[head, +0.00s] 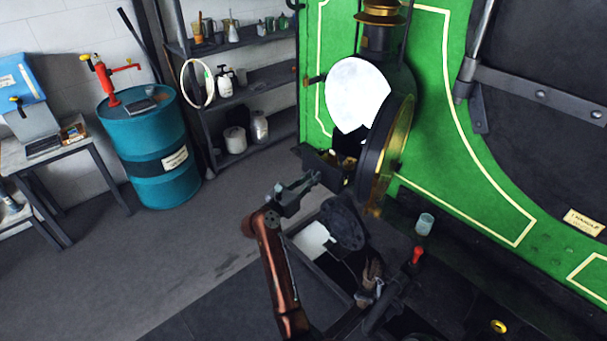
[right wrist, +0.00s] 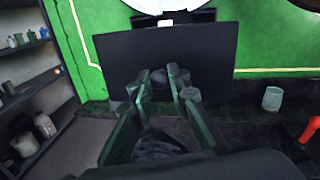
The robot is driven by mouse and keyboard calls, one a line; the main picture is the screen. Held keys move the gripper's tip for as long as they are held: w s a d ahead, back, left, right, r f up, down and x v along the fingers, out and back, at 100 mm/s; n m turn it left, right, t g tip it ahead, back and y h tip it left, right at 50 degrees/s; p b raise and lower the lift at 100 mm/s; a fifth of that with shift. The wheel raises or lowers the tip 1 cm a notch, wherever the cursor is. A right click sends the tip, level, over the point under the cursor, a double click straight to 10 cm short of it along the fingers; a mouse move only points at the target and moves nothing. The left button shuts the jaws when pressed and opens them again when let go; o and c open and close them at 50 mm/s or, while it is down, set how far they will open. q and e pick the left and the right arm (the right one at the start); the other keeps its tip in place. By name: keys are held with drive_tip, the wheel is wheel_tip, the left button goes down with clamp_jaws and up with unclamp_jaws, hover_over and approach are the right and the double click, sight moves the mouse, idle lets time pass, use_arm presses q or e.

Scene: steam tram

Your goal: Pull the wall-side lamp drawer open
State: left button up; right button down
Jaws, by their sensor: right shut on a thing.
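The wall-side lamp drawer (head: 322,163) is a dark open-topped box low on the left side of the lamp housing (head: 372,150). It sticks out from the housing, and a small brass-coloured thing shows inside. In the right wrist view its flat dark front panel (right wrist: 120,58) fills the middle. My right gripper (head: 314,179) comes from below left to the drawer's front. Its fingertips (right wrist: 163,80) are close together at the panel, shut on what seems to be the drawer's handle. My left gripper is in neither view.
A dark round buffer (head: 343,222) lies just below the drawer. A glass (head: 424,224) and a red-handled lever (head: 416,256) stand to the right. A shelf rack (head: 245,85) and blue drum (head: 150,150) stand left. The floor between is clear.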

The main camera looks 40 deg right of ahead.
sight(312, 154)
drive_tip(key=c, duration=2.2)
unclamp_jaws()
drive_tip(key=o, duration=0.4)
drive_tip(key=shift+c, duration=0.2)
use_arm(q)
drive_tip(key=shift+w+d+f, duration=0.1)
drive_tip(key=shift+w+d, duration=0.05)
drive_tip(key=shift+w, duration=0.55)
use_arm(e)
wheel_tip(312, 154, up, 10)
drive_tip(key=shift+r, duration=0.1)
